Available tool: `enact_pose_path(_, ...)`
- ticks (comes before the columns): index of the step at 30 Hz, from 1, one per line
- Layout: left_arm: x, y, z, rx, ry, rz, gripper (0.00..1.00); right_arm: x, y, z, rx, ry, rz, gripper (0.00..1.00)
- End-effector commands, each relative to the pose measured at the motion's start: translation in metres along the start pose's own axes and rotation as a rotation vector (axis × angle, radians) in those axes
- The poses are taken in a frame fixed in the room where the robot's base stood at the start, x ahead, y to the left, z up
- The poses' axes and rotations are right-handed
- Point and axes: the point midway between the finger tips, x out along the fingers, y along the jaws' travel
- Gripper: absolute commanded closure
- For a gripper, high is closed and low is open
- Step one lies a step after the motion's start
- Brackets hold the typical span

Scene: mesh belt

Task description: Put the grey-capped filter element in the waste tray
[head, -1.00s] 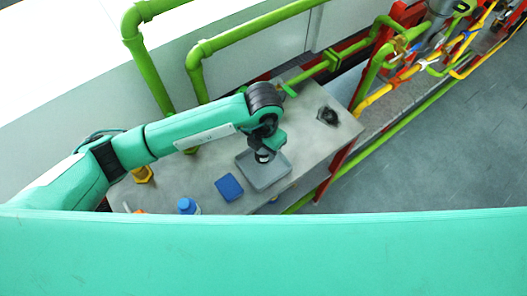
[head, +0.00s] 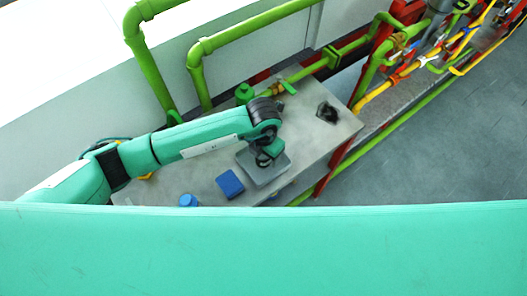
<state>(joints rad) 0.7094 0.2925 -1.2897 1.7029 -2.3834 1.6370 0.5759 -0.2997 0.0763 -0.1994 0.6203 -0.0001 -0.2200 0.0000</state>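My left arm reaches in from the left over the grey table (head: 200,182). My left gripper (head: 264,161) points down over a shallow grey tray (head: 280,171), which looks like the waste tray. The wrist and hand cover part of the tray. The fingertips are small and dark, and I cannot tell whether they are open or shut or whether they touch the tray. I cannot make out a grey-capped filter element; it may be hidden by the hand or arm. My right gripper is not in view.
A blue block (head: 230,184) lies left of the tray, and a blue-topped item (head: 187,200) stands farther left. A black part (head: 328,112) sits at the table's right end. Green pipes (head: 201,75) run behind. A wide turquoise surface hides the foreground.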

Motion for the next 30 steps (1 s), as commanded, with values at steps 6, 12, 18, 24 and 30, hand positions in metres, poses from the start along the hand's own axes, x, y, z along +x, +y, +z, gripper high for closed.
enact_pose_path(6, -0.001, 0.0, 0.0, 0.0, 0.0, 0.0, 0.34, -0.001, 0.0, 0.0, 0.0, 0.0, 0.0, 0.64)
enact_pose_path(12, -0.012, 0.0, 0.001, 0.002, -0.004, -0.001, 0.34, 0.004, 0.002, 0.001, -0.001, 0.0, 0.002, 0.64)
enact_pose_path(18, -0.054, 0.0, 0.001, 0.003, -0.007, 0.002, 0.34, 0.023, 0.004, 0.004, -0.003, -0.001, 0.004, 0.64)
enact_pose_path(24, -0.095, 0.0, 0.001, 0.002, -0.005, 0.002, 0.34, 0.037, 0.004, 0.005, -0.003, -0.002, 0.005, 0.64)
enact_pose_path(30, -0.118, 0.0, 0.0, 0.0, -0.001, 0.001, 0.34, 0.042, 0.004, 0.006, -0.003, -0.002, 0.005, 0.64)
